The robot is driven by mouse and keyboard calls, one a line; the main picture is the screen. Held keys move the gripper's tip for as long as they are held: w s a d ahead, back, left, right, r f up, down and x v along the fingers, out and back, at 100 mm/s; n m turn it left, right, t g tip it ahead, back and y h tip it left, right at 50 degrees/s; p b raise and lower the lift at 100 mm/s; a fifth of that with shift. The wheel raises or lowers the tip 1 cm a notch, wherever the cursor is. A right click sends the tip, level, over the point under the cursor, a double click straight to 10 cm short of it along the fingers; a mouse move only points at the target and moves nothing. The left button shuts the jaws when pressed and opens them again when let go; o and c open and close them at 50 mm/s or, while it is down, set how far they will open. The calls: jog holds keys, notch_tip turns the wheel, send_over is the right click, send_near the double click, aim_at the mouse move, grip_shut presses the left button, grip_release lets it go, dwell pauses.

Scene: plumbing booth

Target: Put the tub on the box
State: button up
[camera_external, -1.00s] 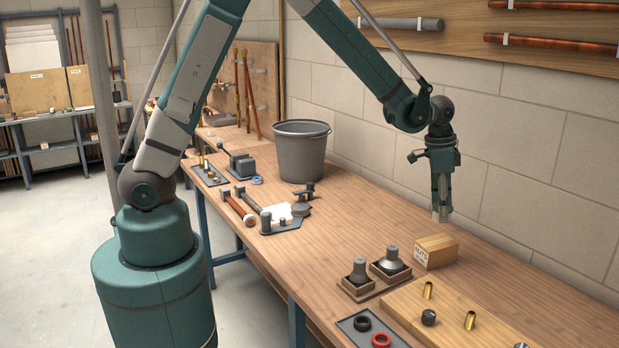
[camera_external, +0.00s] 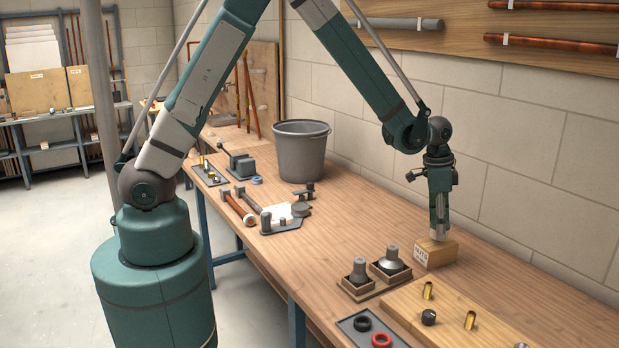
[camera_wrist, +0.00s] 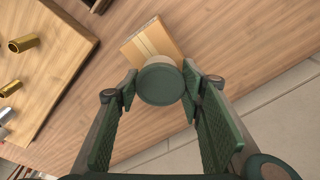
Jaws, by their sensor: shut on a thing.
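My gripper (camera_external: 439,229) is shut on the tub, with its fingers pointing down over the cardboard box (camera_external: 434,255). In the wrist view the tub (camera_wrist: 161,85) shows a round dark green lid and a bit of pale side between the fingertips. The tub looks upright and overlaps the near edge of the box (camera_wrist: 150,42). In the external view the pale tub (camera_external: 438,236) is mostly hidden by the fingers, low at the top of the box. I cannot tell whether it touches the box.
Two grey fittings in wooden holders (camera_external: 390,262) stand left of the box. A wooden board (camera_external: 450,310) with brass pieces lies in front. A grey bucket (camera_external: 301,150) and tools stand further back. The block wall is close behind; the bench right of the box is clear.

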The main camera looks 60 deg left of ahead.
aim_at(434, 223)
jog(key=shift+f, duration=0.8)
jog(key=shift+f, duration=0.2)
jog(key=o, duration=0.9)
jog(key=shift+r, duration=0.25)
jog(key=shift+s+a+r, duration=0.2)
jog(key=shift+r, duration=1.75)
jog(key=shift+s+a+r, duration=0.25)
jog(key=shift+r, duration=1.75)
jog(key=shift+s+a+r, duration=0.2)
jog(key=shift+r, duration=1.75)
